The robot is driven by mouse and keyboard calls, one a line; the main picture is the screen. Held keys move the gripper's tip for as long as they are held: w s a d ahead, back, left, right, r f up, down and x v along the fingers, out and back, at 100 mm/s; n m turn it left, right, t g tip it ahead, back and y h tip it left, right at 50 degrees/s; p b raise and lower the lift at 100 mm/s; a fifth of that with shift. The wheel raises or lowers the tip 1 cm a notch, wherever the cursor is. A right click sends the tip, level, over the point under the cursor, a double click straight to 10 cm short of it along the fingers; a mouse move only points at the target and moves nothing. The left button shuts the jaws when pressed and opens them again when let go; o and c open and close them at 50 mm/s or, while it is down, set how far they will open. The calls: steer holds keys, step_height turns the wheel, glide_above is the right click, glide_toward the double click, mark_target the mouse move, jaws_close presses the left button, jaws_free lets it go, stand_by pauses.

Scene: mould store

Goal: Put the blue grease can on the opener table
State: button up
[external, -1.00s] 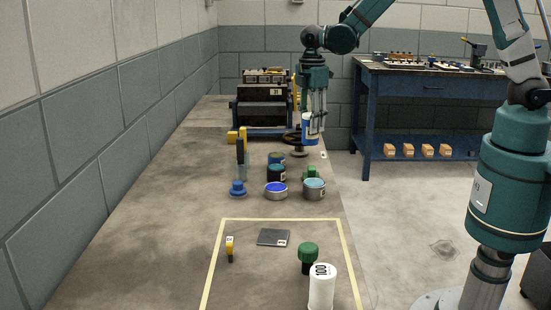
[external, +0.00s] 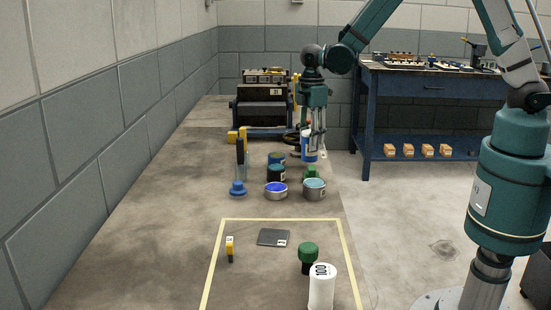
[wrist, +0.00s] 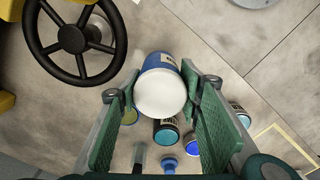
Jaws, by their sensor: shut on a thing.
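My gripper (external: 313,148) points down and is shut on the blue grease can (external: 307,144), a blue can with a white end. In the wrist view the blue grease can (wrist: 161,64) sits between the two green finger pads, its white end towards the camera. It hangs near the bench's right edge, close to the handwheel (wrist: 73,37). A dark machine (external: 262,108) with a numbered plate stands at the back of the bench. I cannot tell which surface is the opener table, or the exact gap beneath the can.
Several cans stand in front of my gripper, including an open blue one (external: 276,190) and a teal-topped one (external: 314,188). A blue workbench (external: 430,88) stands behind right.

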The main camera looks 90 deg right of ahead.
steer(key=shift+f, duration=1.45)
steer(key=shift+f+b, duration=0.15)
steer(key=shift+b, duration=0.2)
steer(key=o, duration=1)
steer(key=shift+o, duration=0.2)
steer(key=shift+r+p, duration=1.1)
steer(key=shift+r, duration=5.05)
steer(key=shift+r, duration=0.1)
